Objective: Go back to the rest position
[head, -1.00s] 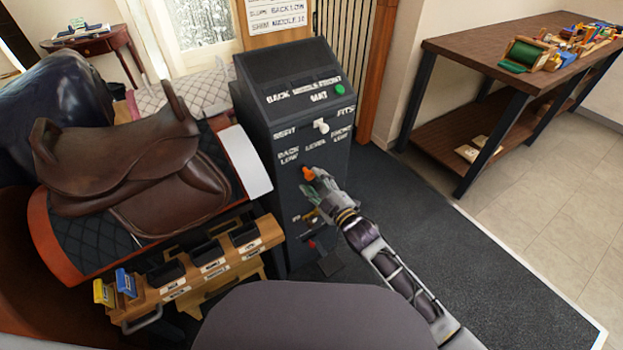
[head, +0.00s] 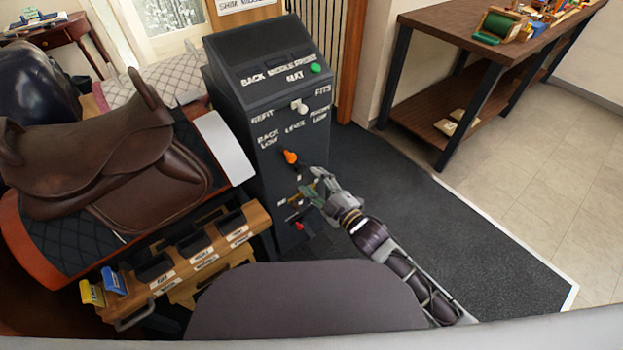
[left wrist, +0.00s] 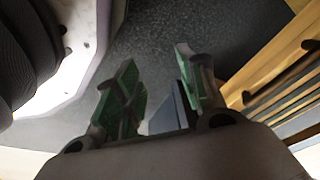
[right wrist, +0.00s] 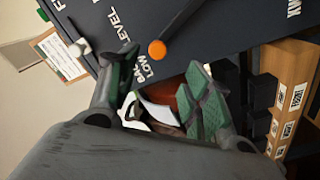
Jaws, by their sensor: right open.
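My right gripper (head: 312,188) is open in front of the dark console (head: 262,100), low and right of its orange-tipped lever (head: 290,157). The right wrist view shows its green-padded fingers (right wrist: 160,75) spread with nothing held between them; the orange tip (right wrist: 157,50) lies beyond them, apart from the fingers. My left gripper (left wrist: 157,68) shows only in the left wrist view. Its green-padded fingers are apart and empty above dark flooring.
A brown saddle (head: 110,150) sits on its stand at left. A wooden rack (head: 190,262) with several labelled bins stands below it, close to the console. A workbench (head: 440,22) is at the back right. Dark mat (head: 460,240) lies open to the right.

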